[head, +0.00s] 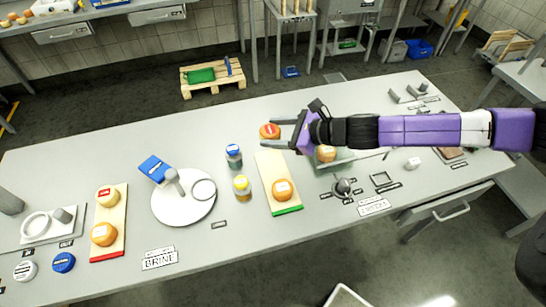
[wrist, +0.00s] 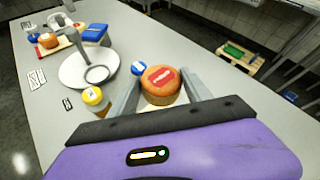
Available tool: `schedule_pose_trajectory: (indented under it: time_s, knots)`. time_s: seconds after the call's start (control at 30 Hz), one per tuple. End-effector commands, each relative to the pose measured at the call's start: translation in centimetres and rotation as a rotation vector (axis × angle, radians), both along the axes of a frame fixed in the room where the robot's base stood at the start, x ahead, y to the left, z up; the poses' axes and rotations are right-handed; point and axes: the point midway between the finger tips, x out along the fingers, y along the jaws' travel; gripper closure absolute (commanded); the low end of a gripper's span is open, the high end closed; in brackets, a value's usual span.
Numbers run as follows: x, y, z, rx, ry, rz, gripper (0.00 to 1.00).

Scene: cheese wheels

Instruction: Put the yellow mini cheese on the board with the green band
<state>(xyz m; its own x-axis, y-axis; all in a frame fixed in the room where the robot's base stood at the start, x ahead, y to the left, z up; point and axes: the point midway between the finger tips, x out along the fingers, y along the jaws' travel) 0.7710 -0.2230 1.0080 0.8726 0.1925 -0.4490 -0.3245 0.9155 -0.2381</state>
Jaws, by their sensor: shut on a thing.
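An orange mini cheese with a red label (head: 269,131) is between the fingers of my gripper (head: 276,134). The wrist view shows it (wrist: 162,84) gripped, with my gripper (wrist: 165,92) shut on it. It is at the far end of the green-banded board (head: 266,166); the gap beneath it is hard to judge. An orange cheese (head: 282,189) sits near that board's green end. A pale yellow cheese with a red label (head: 104,193) and an orange cheese (head: 103,234) sit on the red-banded board (head: 110,216) at left.
Blue-capped (head: 234,155) and yellow-capped (head: 242,188) jars stand left of the green-banded board. A white round plate with a stand (head: 180,209) is farther left. Another orange cheese (head: 326,153) is under my arm. The board's middle is bare.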

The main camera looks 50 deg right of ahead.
Motion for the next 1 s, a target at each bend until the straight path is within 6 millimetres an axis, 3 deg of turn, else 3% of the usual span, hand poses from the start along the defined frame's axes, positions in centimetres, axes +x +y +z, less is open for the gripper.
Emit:
schedule_pose_trajectory:
  time_s: [0.1,0.3,0.7,1.0]
  knots:
    - [0.0,0.1,-2.9,0.006,0.001,-0.003,0.88]
    - [0.0,0.0,-6.3,0.002,0.001,-0.002,0.88]
    - [0.0,0.0,-10.4,0.001,0.0,0.0,0.88]
    - [0.0,0.0,-10.9,0.0,-0.001,0.002,0.88]
